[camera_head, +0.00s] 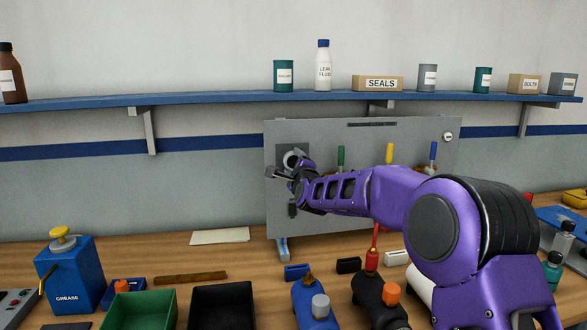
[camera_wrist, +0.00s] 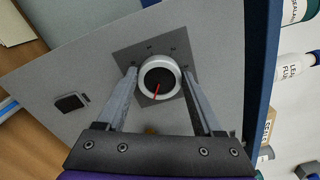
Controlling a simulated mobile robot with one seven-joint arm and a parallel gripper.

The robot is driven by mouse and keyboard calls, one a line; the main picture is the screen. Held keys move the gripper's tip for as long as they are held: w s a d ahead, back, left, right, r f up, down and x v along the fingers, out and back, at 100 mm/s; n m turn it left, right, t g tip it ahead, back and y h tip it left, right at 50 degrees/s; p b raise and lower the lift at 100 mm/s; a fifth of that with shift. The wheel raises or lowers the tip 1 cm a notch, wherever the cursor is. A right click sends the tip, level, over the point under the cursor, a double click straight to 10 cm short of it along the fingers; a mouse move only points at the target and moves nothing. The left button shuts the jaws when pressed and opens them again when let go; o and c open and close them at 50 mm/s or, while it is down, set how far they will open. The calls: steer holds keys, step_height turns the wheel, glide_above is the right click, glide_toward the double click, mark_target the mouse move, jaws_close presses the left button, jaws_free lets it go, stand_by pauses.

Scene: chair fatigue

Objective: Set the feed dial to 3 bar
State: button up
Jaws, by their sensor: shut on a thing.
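The feed dial (camera_wrist: 148,76) is a round knob with a pale rim, a dark face and a red pointer. In the wrist view the pointer points down and slightly left. My gripper (camera_wrist: 160,74) is shut on the dial, one finger on each side of the rim. In the head view the dial (camera_head: 291,157) shows at the left of the grey panel (camera_head: 340,220), partly hidden by my gripper (camera_head: 285,172).
A small dark fitting (camera_wrist: 70,102) is on the panel near the dial. Green, yellow and blue handles (camera_head: 390,153) stand to the right, behind my arm. A blue shelf (camera_head: 200,98) runs above. Bins, a grease can (camera_head: 68,272) and tools cover the bench front.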

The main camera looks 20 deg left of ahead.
steer(key=n+b, duration=0.1)
steer(key=n, duration=0.1)
steer(key=n+b, duration=0.1)
steer(key=n, duration=0.1)
steer(key=n+b, duration=0.1)
steer(key=n, duration=0.1)
steer(key=shift+f+b, duration=0.25)
steer(key=shift+b, duration=0.1)
steer(key=n+b, duration=0.2)
steer(key=n, duration=0.4)
steer(key=shift+n, duration=0.4)
steer(key=n+b, duration=0.1)
steer(key=n, duration=0.5)
steer(key=shift+d+f, duration=0.1)
steer(key=n+b, duration=0.1)
steer(key=n, duration=0.5)
steer(key=shift+w+d, duration=0.1)
steer(key=shift+w, duration=0.05)
steer(key=o, duration=1.4)
